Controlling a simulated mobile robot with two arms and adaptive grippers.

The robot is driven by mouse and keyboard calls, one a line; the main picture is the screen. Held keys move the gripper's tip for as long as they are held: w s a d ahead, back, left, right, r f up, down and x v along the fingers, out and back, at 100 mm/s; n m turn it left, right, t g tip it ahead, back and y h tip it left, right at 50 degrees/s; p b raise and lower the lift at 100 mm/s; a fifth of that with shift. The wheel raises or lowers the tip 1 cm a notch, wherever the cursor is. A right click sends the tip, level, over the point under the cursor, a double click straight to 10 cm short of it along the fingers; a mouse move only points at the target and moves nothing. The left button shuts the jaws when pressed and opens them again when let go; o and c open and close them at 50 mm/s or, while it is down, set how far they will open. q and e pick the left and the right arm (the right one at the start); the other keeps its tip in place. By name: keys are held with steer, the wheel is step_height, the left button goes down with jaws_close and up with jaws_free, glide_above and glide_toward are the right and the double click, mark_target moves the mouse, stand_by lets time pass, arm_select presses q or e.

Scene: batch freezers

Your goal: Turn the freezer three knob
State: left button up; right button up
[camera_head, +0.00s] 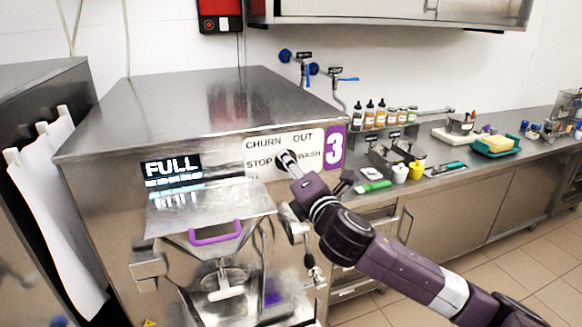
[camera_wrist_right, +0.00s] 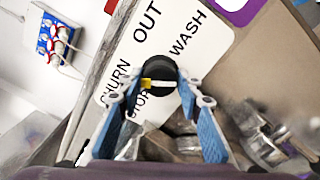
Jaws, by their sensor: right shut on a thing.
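The freezer three (camera_head: 110,135) stands at the left, marked with a purple 3 label (camera_head: 335,148) and a FULL display (camera_head: 172,166). Its white dial plate (camera_head: 262,143) reads CHURN, OUT, STOP and WASH. The round black knob (camera_wrist_right: 160,72) sits on this plate, with a pale bar across it and a yellow end on the CHURN and STOP side. My right gripper (camera_wrist_right: 168,88) is shut on the knob, with blue finger pads at its two sides. In the head view my right gripper (camera_head: 287,161) covers most of the knob. My left gripper is not in view.
A purple-handled hopper lid (camera_head: 216,233) and metal spout parts project from the freezer front below the dial. A steel counter (camera_head: 450,170) at the right carries bottles, cups and a yellow sponge (camera_head: 496,144). Blue-handled taps (camera_head: 300,57) are on the wall behind.

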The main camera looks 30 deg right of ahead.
steer(key=m+p, duration=0.5)
steer(key=m, duration=1.9)
stand_by(0.4)
steer(key=o, duration=1.2)
steer(key=v, duration=0.7)
steer(key=shift+s, duration=0.25)
